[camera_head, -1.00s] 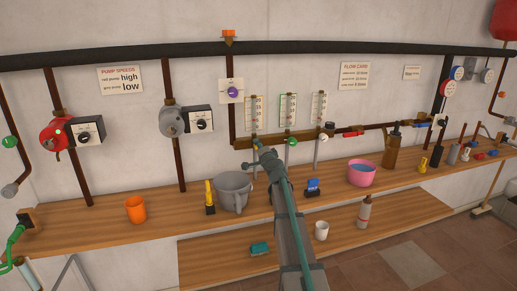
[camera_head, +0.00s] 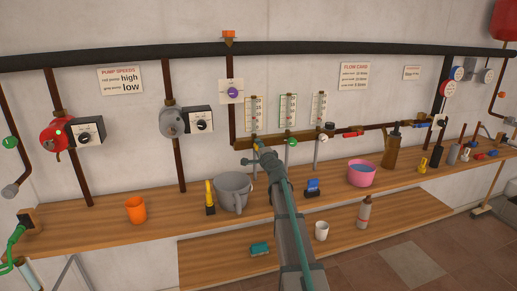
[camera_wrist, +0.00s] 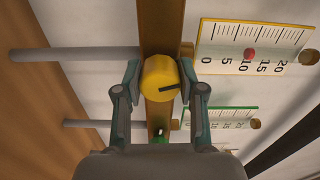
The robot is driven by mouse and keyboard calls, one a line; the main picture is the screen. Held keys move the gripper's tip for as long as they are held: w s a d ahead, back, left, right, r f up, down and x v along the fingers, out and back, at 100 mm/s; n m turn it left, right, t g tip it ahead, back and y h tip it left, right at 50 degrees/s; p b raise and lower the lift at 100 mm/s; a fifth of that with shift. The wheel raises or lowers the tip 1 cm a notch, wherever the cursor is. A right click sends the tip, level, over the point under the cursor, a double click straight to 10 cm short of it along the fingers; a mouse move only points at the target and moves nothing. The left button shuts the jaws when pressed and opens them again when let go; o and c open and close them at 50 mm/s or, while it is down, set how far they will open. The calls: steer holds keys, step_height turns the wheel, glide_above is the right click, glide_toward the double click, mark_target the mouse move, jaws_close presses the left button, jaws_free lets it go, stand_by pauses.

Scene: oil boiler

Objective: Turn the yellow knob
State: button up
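In the head view my gripper (camera_head: 259,157) is at the left end of the gauge row and mostly hides the knob. The yellow-framed gauge (camera_wrist: 250,47) has a red ball near 10.
A green knob (camera_head: 292,142) and a white knob (camera_head: 323,138) sit to the right on the same bar. Below stands a wooden shelf (camera_head: 100,237) with a grey pot (camera_head: 233,190), a blue item (camera_head: 313,186) and a pink basin (camera_head: 362,174).

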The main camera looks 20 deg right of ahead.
steer(key=o, duration=0.3)
steer(key=shift+o, duration=0.2)
steer(key=shift+s, duration=0.15)
steer(key=s+a, duration=0.1)
steer(key=s, duration=1)
steer(key=shift+s+a, duration=0.25)
steer(key=shift+s, duration=0.1)
steer(key=shift+d, duration=0.1)
